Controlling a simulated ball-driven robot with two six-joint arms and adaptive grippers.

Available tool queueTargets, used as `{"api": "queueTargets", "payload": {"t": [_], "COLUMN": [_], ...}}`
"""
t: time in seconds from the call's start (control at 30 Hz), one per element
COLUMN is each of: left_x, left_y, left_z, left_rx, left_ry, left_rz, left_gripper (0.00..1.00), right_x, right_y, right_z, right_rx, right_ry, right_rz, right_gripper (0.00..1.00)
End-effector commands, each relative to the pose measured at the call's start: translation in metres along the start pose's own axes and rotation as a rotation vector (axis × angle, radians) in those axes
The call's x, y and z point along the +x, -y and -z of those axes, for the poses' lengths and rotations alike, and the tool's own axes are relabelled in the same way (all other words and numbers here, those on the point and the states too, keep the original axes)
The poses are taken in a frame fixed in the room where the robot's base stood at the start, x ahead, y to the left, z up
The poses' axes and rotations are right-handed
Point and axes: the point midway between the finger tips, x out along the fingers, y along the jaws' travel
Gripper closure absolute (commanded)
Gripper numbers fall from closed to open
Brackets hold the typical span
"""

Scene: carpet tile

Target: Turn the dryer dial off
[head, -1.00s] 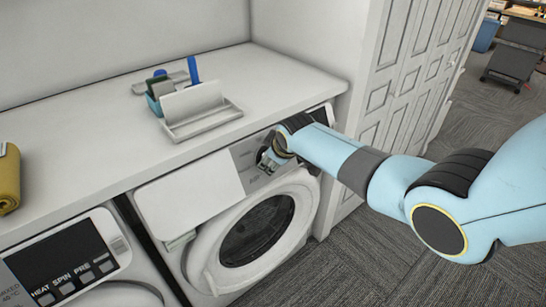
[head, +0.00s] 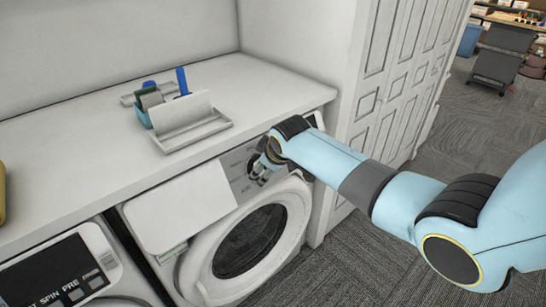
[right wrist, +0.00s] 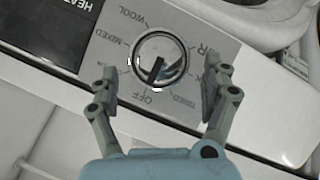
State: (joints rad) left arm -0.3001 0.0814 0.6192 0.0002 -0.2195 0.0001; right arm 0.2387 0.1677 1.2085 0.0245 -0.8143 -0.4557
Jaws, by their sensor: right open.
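The dryer (head: 185,215) is the white front-loading machine under the counter, with a round door. Its dial (right wrist: 160,58) is a round knob with a dark pointer line on a grey panel, ringed by words such as WOOL, MIXED and OFF. In the right wrist view the pointer's dark end lies near OFF; I cannot tell the exact setting. My right gripper (right wrist: 158,95) is open, its two fingers on either side of the dial. I cannot tell whether they touch it. In the head view the right gripper (head: 262,172) is at the panel and largely hides the dial. My left gripper is not in view.
A white counter (head: 70,155) runs above the machines, with a white tray (head: 190,130) on it. A second machine (head: 60,275) stands at the lower left. A panelled door (head: 400,85) is to the right; carpet (head: 350,255) lies clear in front.

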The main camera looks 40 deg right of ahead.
Motion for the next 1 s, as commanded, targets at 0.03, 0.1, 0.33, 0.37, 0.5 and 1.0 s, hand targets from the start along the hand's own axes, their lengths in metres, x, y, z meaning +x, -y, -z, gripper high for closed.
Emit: {"api": "queueTargets", "payload": {"t": [0.03, 0.1, 0.33, 0.37, 0.5, 1.0], "left_x": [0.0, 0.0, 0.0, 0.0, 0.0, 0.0], "left_y": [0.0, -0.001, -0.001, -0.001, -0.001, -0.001], "left_z": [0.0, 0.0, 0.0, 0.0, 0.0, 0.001], "left_rx": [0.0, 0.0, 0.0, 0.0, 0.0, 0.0], "left_ry": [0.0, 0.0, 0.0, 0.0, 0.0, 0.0], "left_rz": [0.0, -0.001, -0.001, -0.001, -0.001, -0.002], "left_gripper": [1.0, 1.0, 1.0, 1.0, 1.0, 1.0], "right_x": [-0.01, -0.024, -0.067, -0.071, -0.085, -0.09], "right_y": [0.0, 0.0, 0.0, -0.001, 0.0, 0.0], "right_z": [0.0, -0.001, -0.001, -0.001, -0.001, -0.001], "right_rx": [-0.001, -0.001, -0.001, -0.001, 0.0, 0.001], "right_ry": [-0.003, -0.001, 0.0, -0.001, 0.001, 0.002], "right_rz": [-0.002, -0.001, -0.001, -0.001, 0.0, 0.0], "right_gripper": [0.18, 0.18, 0.18, 0.18, 0.18, 0.18]}}
